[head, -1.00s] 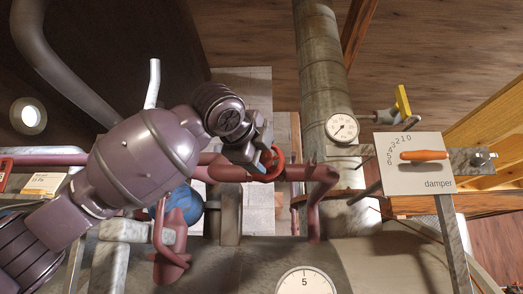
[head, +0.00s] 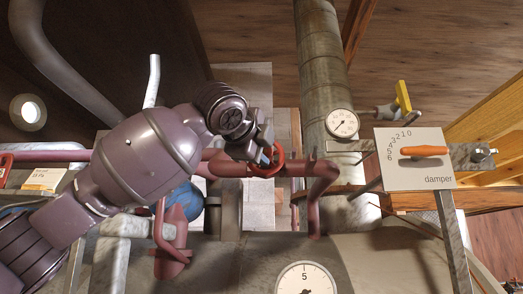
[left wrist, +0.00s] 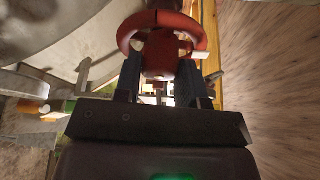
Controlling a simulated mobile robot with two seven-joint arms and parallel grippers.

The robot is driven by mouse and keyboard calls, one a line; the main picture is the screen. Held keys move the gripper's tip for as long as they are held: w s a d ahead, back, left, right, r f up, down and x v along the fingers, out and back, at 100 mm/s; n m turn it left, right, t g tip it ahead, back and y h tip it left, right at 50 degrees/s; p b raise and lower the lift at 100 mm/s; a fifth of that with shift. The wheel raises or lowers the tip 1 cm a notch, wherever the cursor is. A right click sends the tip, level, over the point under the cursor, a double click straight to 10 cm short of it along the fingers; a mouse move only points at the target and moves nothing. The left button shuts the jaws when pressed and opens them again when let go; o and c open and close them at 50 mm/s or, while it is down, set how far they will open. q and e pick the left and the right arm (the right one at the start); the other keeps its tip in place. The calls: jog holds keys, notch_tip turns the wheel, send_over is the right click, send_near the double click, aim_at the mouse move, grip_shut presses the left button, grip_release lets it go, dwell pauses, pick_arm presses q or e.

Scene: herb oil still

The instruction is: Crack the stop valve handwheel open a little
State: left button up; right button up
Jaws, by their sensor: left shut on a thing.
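The red stop valve handwheel (head: 279,158) sits on the reddish pipe near the middle of the head view, partly hidden by my left gripper. In the left wrist view the handwheel (left wrist: 126,38) is a thick red ring with a pale mark on its right side. My left gripper (head: 264,154) reaches it from the upper left. It is shut on the handwheel, with its two dark fingers at the near part of the wheel in the left wrist view (left wrist: 160,62). My right gripper is in neither view.
A damper plate (head: 393,170) with an orange handle (head: 424,151) stands to the right. A small dial gauge (head: 342,123) sits by the upright metal duct (head: 322,60). A larger gauge (head: 304,279) is at the bottom. Pipes crowd around the valve.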

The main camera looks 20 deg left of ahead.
pick_arm(q)
jog(key=shift+f, duration=0.1)
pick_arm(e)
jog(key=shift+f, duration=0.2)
pick_arm(q)
jog(key=n+t+b, duration=0.1)
jog(key=n+b, duration=0.1)
jog(key=n, duration=0.1)
jog(key=n+t+b, duration=0.1)
jog(key=n, duration=0.2)
jog(key=n+t+y+b, duration=0.1)
jog(key=n+b, duration=0.1)
jog(key=n, duration=0.2)
jog(key=shift+f+t+b, duration=0.15)
jog(key=shift+t+b, duration=0.15)
jog(key=shift+b, duration=0.05)
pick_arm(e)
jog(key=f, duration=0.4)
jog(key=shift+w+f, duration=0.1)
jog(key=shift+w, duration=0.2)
pick_arm(q)
jog(key=o, duration=0.7)
jog(key=shift+o, duration=1.2)
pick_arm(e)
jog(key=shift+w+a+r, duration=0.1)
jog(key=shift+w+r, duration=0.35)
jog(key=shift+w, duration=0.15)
